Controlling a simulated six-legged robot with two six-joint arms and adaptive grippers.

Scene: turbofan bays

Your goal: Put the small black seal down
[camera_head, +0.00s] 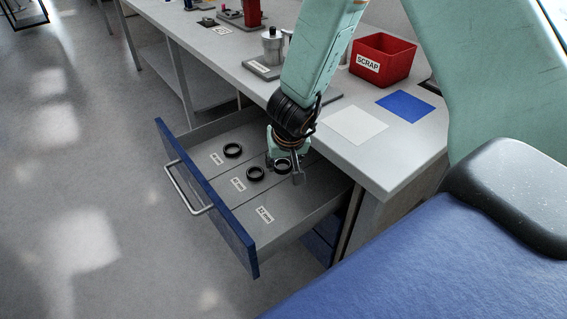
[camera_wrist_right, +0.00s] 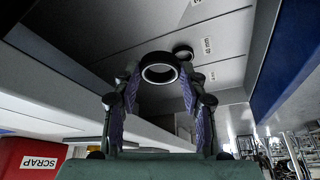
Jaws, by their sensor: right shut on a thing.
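A small black ring seal (camera_head: 283,171) is between the fingertips of my right gripper (camera_head: 286,171), over the open drawer (camera_head: 286,234). In the right wrist view the same seal (camera_wrist_right: 160,80) shows between the two finger pads of the right gripper (camera_wrist_right: 160,85). The drawer floor lies behind it; the height above the floor is hard to tell. Two more black rings lie in the drawer: one in the far row (camera_head: 233,155) and one in the middle row (camera_head: 255,178), just left of the gripper. My left gripper is not in view.
The drawer has low dividers and a size label (camera_head: 264,215) in each row; the near row looks empty. The bench (camera_head: 393,163) beside it carries a white sheet (camera_head: 356,125), a blue sheet (camera_head: 405,107), a red SCRAP bin (camera_head: 396,68) and metal parts.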

